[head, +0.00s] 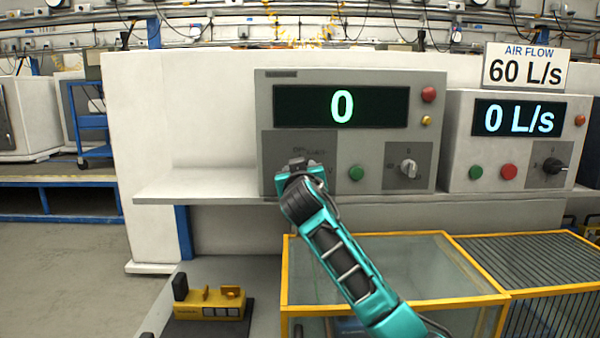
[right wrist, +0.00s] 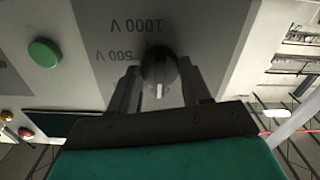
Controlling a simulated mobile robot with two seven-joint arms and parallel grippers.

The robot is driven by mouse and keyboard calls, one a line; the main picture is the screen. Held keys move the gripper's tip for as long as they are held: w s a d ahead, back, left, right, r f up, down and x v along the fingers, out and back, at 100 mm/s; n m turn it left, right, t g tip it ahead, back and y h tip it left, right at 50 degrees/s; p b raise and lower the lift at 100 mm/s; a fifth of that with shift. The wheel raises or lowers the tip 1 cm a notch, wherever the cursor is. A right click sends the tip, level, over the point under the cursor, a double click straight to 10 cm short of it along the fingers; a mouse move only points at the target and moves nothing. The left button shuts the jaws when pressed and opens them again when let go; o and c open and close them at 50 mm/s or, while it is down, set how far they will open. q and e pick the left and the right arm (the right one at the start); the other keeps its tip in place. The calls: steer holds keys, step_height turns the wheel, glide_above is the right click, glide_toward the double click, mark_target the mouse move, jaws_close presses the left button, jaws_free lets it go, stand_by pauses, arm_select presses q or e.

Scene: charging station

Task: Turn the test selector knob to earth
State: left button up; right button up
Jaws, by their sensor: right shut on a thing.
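The test selector knob is a round black knob (right wrist: 158,65) with a white mark, on a dark grey panel in the right wrist view. Its white mark points toward the bottom of that picture. The upside-down labels 500 V and 1000 V (right wrist: 150,25) are printed beside it. My right gripper (right wrist: 158,88) is shut on the knob, one finger on each side. In the head view my right gripper (head: 298,165) is at the lower left panel of the grey tester (head: 350,77) and hides the knob. The labels above it are too small to read. My left gripper is out of view.
The tester has a display (head: 341,107) reading 0, a green button (head: 356,173) and a white knob (head: 408,168). An air flow unit (head: 520,180) stands to its right. Below are a yellow-framed glass box (head: 400,260) and a yellow device (head: 210,304).

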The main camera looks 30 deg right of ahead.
steer(key=shift+m+b, duration=1.45)
steer(key=shift+m, duration=3.25)
steer(key=o, duration=1.1)
steer(key=shift+c, duration=0.2)
